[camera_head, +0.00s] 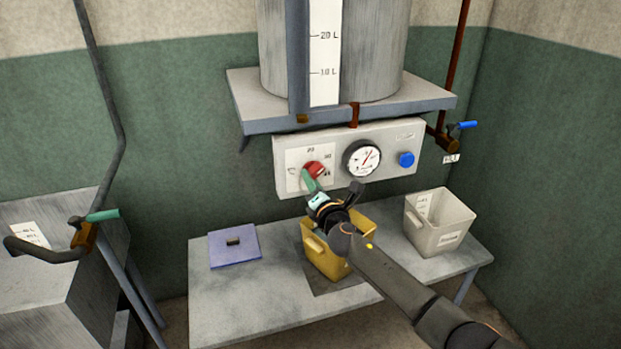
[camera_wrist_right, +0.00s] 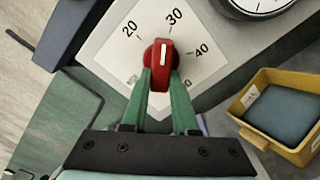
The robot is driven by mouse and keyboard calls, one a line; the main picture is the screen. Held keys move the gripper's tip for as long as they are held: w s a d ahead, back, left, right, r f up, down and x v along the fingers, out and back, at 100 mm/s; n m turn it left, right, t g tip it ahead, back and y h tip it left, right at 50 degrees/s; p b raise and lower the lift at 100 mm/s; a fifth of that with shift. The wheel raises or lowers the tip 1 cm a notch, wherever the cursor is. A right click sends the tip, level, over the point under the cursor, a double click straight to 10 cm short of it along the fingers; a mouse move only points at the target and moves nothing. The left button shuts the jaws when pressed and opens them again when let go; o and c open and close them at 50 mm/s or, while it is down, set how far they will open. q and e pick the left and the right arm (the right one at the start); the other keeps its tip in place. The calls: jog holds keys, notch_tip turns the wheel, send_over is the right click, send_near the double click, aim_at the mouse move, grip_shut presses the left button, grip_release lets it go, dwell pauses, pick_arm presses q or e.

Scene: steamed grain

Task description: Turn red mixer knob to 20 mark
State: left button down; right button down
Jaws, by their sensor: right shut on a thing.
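The red mixer knob (camera_head: 315,168) sits on a white scale plate on the front of the grey panel (camera_head: 385,134). In the right wrist view the red knob (camera_wrist_right: 161,66) has a white pointer line aimed roughly upward, between the 20 and 30 marks and nearer 30. The 20 mark (camera_wrist_right: 130,29) is up and to the left of the knob. My right gripper (camera_head: 311,181) is at the panel, its green fingers shut on the knob from both sides. The fingertips hide the lower sides of the knob. My left gripper is in neither view.
A round gauge (camera_head: 362,159) and a blue button (camera_head: 406,159) are right of the knob. Below stand a yellow bin (camera_head: 321,257) and a pale bin (camera_head: 432,236) on the grey table (camera_head: 225,307). The tank shelf (camera_head: 420,100) overhangs the panel.

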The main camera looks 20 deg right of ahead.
jog(key=shift+d+f+n+p, duration=0.1)
jog(key=shift+d+n+p, duration=0.2)
jog(key=shift+n, duration=1.35)
jog(key=shift+d+f+n+p, duration=0.1)
jog(key=shift+n+p, duration=0.25)
jog(key=shift+n, duration=1.25)
jog(key=shift+d+f+n+p, duration=0.1)
jog(key=shift+d+n+p, duration=0.2)
jog(key=shift+n, duration=1.35)
jog(key=shift+a, duration=0.1)
jog(key=c, duration=0.7)
grip_release()
jog(key=s, duration=1.2)
jog(key=shift+s+d, duration=0.25)
